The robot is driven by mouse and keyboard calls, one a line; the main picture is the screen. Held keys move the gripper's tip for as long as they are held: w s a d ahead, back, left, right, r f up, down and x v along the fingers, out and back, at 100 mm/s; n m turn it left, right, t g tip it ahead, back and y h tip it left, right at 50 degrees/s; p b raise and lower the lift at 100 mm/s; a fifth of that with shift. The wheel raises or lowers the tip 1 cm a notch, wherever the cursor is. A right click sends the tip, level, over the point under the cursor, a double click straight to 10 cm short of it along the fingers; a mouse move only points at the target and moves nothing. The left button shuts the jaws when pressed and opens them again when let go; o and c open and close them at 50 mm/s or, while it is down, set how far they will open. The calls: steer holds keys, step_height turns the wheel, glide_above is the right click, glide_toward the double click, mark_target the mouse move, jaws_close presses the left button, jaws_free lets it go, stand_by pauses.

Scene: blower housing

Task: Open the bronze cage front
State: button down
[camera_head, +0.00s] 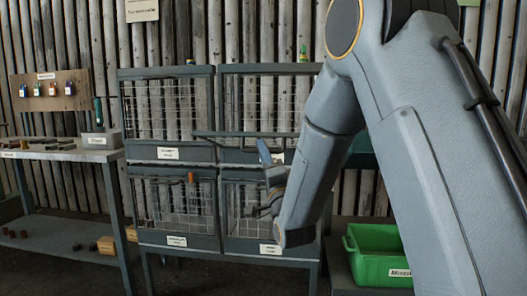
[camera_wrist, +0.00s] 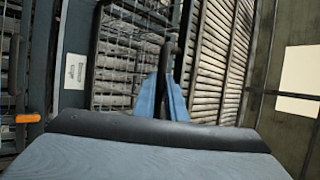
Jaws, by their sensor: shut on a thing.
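A dark-framed rack of wire-mesh cages stands in the middle of the head view, two above and two below. Each cage has a small white label, too small to read, so I cannot tell which is the bronze one. My gripper (camera_head: 265,155) is at the lower edge of the upper right cage front (camera_head: 262,103), beside its label (camera_head: 278,158). In the wrist view my blue fingers (camera_wrist: 168,92) are shut on a dark handle (camera_wrist: 168,52), with mesh behind it. I cannot tell how far this front stands open. My arm hides the rack's right side.
A workbench (camera_head: 62,155) with a grey box (camera_head: 101,140) stands at the left, below a tag board (camera_head: 48,90). A green bin (camera_head: 375,262) sits low at the right. An orange-brown piece (camera_head: 192,177) shows at the lower left cage.

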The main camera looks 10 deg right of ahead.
steer(key=shift+a+y, duration=0.1)
steer(key=shift+y, duration=0.2)
steer(key=c, duration=1.8)
jaws_free()
